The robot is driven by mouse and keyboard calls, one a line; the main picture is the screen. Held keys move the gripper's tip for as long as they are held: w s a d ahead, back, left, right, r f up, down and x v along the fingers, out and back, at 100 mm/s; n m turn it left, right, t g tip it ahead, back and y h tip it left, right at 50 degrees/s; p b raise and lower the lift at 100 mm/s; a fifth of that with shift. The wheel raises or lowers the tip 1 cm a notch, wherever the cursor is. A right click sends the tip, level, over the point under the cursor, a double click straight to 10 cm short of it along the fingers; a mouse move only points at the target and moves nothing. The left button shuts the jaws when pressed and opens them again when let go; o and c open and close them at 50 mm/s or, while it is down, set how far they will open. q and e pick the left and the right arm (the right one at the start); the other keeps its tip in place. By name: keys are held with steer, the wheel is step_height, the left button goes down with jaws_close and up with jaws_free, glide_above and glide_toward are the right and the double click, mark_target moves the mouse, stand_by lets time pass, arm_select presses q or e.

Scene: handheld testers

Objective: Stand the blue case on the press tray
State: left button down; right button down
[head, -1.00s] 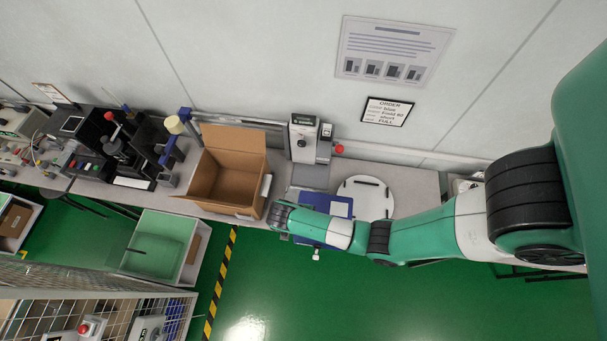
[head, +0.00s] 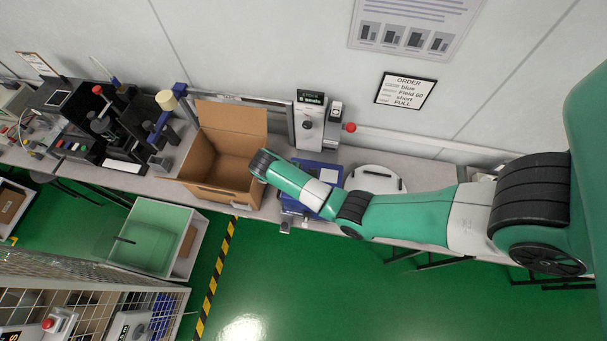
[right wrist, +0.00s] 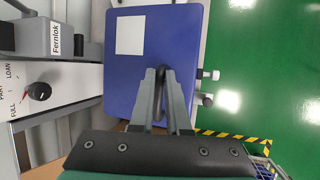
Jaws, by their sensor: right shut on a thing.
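The blue case (head: 324,172) is in front of the press (head: 309,122), partly hidden by my right arm. In the right wrist view the case (right wrist: 178,40) fills the upper middle, with a white label on its face. My right gripper (right wrist: 161,78) is shut on a dark loop-like handle at the case. The press (right wrist: 45,85), with its dial and grey Fernlok block, is left of the case there. The press tray is hidden in the head view; I cannot tell if the case touches it. My left gripper is not in view.
An open cardboard box (head: 229,150) stands left of the case. A white round plate (head: 375,178) lies to its right on the bench. A red button (head: 350,127) is beside the press. An order sign (head: 406,91) naming blue and FULL hangs on the wall.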

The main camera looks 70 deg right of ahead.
steer(key=shift+w+d+f, duration=0.35)
steer(key=shift+d+f, duration=0.05)
steer(key=shift+f, duration=0.15)
steer(key=shift+w+d+f, duration=0.35)
steer(key=shift+f, duration=0.15)
steer(key=shift+w+d+f+b, duration=0.15)
steer(key=shift+f+b, duration=0.15)
steer(key=shift+b, duration=0.15)
step_height(320, 180, down, 3)
steer(key=shift+r+b, duration=0.1)
steer(key=shift+b, duration=0.4)
steer(key=c, duration=0.9)
jaws_free()
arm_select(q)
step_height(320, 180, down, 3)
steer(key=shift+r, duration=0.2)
arm_select(e)
steer(key=v, duration=0.6)
steer(key=shift+w+r+p, duration=0.15)
steer(key=shift+r+p, duration=0.2)
steer(key=shift+p, duration=0.05)
arm_select(q)
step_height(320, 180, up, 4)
steer(key=p, duration=0.2)
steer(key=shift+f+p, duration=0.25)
steer(key=shift+p, duration=0.15)
arm_select(e)
steer(key=v, duration=0.5)
steer(key=shift+a, duration=0.3)
